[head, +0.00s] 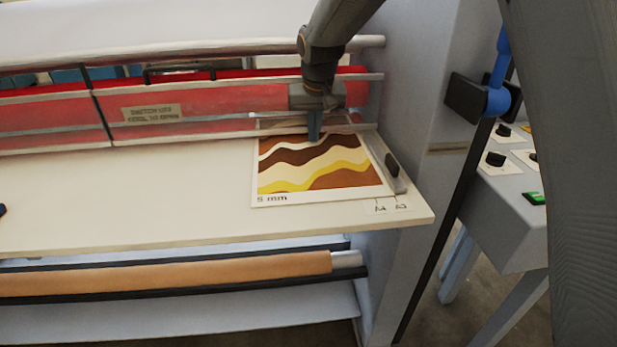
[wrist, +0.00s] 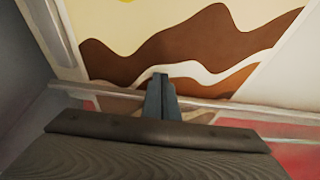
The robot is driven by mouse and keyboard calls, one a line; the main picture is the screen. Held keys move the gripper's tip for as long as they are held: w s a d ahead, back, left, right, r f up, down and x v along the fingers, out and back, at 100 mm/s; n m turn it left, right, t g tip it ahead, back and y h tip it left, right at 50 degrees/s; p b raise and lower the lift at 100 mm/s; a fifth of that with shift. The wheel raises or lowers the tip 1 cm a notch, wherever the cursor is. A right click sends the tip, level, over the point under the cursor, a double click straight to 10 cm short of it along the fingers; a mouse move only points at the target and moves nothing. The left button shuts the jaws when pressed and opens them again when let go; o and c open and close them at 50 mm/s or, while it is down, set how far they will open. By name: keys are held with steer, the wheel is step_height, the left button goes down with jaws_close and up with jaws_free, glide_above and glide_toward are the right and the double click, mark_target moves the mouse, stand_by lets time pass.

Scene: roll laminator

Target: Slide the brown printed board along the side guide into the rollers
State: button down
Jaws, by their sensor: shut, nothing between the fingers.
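The brown printed board (head: 318,166), with wavy brown, cream and yellow bands and a "5 mm" mark, lies flat on the feed table (head: 120,205) at its right end. Its right edge is close beside the side guide (head: 384,163); I cannot tell whether they touch. Its far edge is at the red rollers (head: 210,110), partly hidden by my gripper. My gripper (head: 314,138) is shut and empty, pointing down over the far part of the board. In the wrist view my gripper (wrist: 160,80) shows its fingers together over the board's brown bands (wrist: 190,48); contact is unclear.
A clear guard with a label (head: 152,113) runs in front of the rollers. A control box (head: 510,190) and a blue-handled lever (head: 497,95) are at the right.

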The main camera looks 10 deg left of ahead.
steer(key=shift+w+a, duration=0.1)
steer(key=shift+w, duration=0.45)
steer(key=shift+r, duration=0.1)
steer(key=shift+r+p, duration=0.7)
steer(key=shift+r, duration=0.25)
steer(key=shift+r, duration=0.1)
